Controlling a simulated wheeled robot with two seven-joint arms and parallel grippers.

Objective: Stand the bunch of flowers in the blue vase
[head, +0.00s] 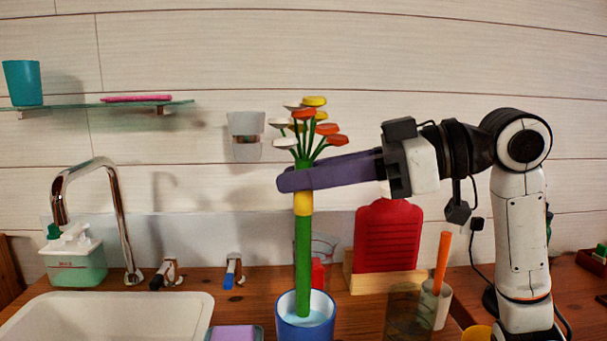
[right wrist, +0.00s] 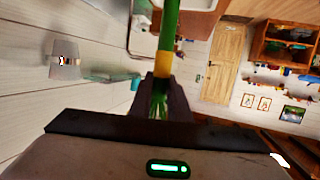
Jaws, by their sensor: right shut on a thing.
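The bunch of flowers (head: 303,250) has a thick green stem, a yellow band and red, yellow and white heads. It is upright in the head view. My right gripper (head: 292,181) has its purple fingers shut on the stem just above the yellow band. The blue vase (head: 305,331) stands below, cut off by the lower picture edge. The stem's lower end shows within the vase's rim, over the pale blue inside; whether it touches the bottom I cannot tell. In the right wrist view, the stem (right wrist: 168,35) runs between the fingers (right wrist: 162,98). My left gripper is out of view.
A white sink (head: 110,318) with a tap (head: 115,205) is at the left. A purple block (head: 235,333) lies left of the vase. A glass (head: 408,310), a cup with an orange stick (head: 441,262) and a red board (head: 388,237) stand to the right.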

